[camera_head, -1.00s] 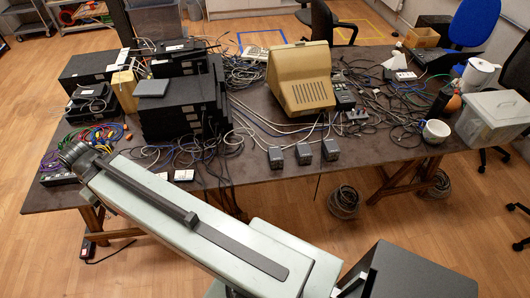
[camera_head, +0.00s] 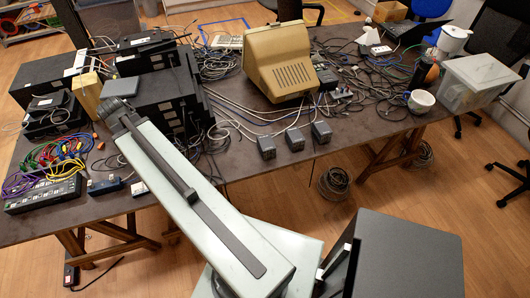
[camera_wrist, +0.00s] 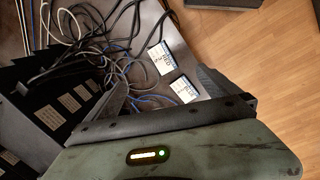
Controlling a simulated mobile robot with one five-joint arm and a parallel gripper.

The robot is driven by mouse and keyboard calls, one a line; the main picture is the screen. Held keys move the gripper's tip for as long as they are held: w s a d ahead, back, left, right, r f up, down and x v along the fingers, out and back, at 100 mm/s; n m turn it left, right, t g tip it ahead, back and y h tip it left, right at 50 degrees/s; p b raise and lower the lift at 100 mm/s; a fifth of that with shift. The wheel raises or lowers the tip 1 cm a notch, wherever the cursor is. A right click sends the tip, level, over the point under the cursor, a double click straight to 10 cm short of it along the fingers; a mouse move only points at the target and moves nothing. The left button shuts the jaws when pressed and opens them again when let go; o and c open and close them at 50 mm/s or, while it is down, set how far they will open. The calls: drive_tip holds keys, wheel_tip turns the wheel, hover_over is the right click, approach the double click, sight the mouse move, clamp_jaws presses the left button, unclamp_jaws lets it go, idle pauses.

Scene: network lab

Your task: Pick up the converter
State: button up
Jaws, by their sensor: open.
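Two small dark boxes with white-and-blue labels lie near the table's front edge; I cannot tell which is the converter. In the head view they are the left box (camera_head: 105,186) and the right box (camera_head: 139,188), left of my arm. In the wrist view one box (camera_wrist: 162,57) lies beyond the other box (camera_wrist: 183,90), with cables close by. My gripper (camera_wrist: 164,92) is open and empty, its two fingers apart. The nearer box shows between the fingers in the picture, nearer the right one; its height below them is unclear. In the head view my gripper is not clearly visible.
Stacked black units (camera_head: 172,105) stand close to my arm; their sides fill the wrist view's left. Three grey boxes (camera_head: 295,139) line the front edge. A beige monitor (camera_head: 285,68) stands behind.

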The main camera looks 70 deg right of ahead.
drive_tip(key=s+d+f+n+g+b, duration=0.1)
drive_tip(key=s+d+f+b, duration=0.15)
drive_tip(key=s+d, duration=0.5)
drive_tip(key=s+d+f+n+b, duration=0.1)
drive_tip(key=s+d+f+b, duration=0.2)
drive_tip(key=d, duration=0.7)
drive_tip(key=n+g+h+b, duration=0.1)
drive_tip(key=n+g+b, duration=0.1)
drive_tip(key=n, duration=0.1)
approach(266, 142)
drive_tip(key=f, duration=0.1)
drive_tip(key=b+x, duration=0.7)
drive_tip(key=x, duration=0.1)
drive_tip(key=shift+s+f, duration=0.15)
drive_tip(key=shift+f, duration=0.2)
drive_tip(key=shift+r, duration=0.25)
drive_tip(key=c, duration=1.6)
wheel_tip(266, 142, up, 10)
drive_tip(key=p, duration=1)
